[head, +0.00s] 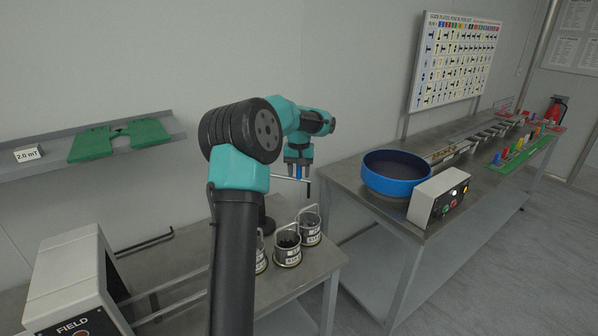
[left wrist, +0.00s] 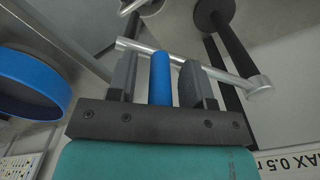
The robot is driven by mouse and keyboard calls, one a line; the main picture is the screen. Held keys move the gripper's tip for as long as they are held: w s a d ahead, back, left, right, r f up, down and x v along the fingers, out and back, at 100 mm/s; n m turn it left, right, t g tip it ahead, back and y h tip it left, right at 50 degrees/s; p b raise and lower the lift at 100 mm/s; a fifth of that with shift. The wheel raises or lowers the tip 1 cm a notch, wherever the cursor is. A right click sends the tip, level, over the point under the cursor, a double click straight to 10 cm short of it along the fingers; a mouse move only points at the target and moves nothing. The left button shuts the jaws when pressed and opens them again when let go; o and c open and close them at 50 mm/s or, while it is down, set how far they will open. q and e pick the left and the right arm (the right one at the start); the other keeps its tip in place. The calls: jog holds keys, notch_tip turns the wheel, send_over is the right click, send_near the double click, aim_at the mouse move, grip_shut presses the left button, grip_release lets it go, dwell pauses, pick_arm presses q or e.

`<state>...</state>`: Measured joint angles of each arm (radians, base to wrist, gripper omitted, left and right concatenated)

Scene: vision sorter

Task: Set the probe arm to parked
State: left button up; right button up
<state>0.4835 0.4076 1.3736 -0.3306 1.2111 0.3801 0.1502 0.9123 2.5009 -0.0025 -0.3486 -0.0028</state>
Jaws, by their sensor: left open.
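The probe arm (left wrist: 225,76) is a silver bar running across the left wrist view, with a round collar at its right end. A blue grip (left wrist: 161,80) meets the bar and lies between the fingers of my left gripper (left wrist: 158,66). The fingers are open, with a gap on each side of the grip. A dark post with a round foot (left wrist: 213,12) stands near the collar. In the head view my left gripper (head: 299,170) points down beside a short piece of silver bar (head: 308,181); my left arm hides most of the probe arm. My right gripper is not in view.
Several wire-handled cups (head: 287,248) of dark parts stand on the near bench, close below the gripper. A grey FIELD box (head: 75,275) is at the left. A blue bowl (head: 396,172) and a button box (head: 440,197) stand on the right bench.

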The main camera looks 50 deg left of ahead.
pick_arm(q)
grip_shut()
dwell(0.3)
jog(key=shift+s+d, duration=0.1)
jog(key=shift+d, duration=0.05)
